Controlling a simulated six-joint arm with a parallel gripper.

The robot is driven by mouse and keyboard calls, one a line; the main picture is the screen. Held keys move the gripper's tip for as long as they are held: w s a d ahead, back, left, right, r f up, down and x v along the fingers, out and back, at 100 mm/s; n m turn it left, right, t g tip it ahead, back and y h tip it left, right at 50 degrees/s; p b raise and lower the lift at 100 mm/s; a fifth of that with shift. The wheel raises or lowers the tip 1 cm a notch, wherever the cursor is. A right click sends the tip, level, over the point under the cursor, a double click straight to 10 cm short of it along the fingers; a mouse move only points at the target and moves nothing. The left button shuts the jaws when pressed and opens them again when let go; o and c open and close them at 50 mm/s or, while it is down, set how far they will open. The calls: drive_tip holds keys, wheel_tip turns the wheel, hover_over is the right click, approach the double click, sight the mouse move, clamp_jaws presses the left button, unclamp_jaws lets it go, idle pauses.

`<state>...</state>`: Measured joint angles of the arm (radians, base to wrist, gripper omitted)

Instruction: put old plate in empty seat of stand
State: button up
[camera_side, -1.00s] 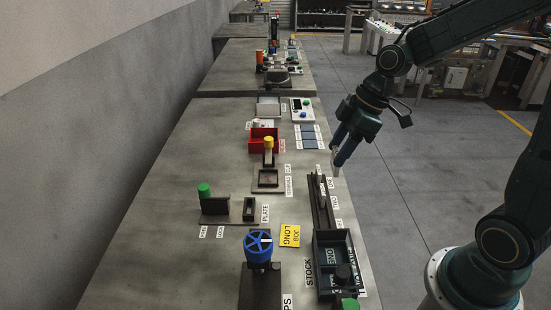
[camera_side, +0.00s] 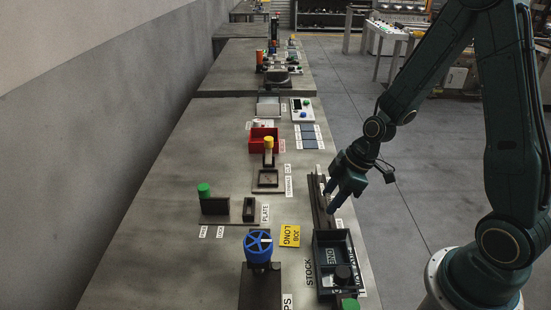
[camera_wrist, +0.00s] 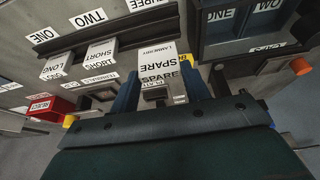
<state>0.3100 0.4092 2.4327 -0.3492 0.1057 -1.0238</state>
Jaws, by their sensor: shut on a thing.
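My gripper (camera_side: 331,208) is low over the long dark stand (camera_side: 316,207) along the right edge of the bench. The stand (camera_wrist: 70,38) also shows in the wrist view, with labels ONE, TWO and THREE. Pale label faces reading LONG, SHORT and SPARE show in front of it.
A dark STOCK tray (camera_side: 318,262) stands at the near end of the stand. A plate fixture (camera_side: 228,218) with a green knob is to the left. A blue handwheel (camera_side: 257,246) stands in front. A red bin (camera_side: 264,132) is farther back. The bench's left side is clear.

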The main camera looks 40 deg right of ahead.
drive_tip(key=shift+f, duration=0.3)
drive_tip(key=shift+f, duration=1.85)
drive_tip(key=shift+f, duration=0.15)
drive_tip(key=o, duration=1)
drive_tip(key=shift+r, duration=0.2)
drive_tip(key=shift+v, duration=6)
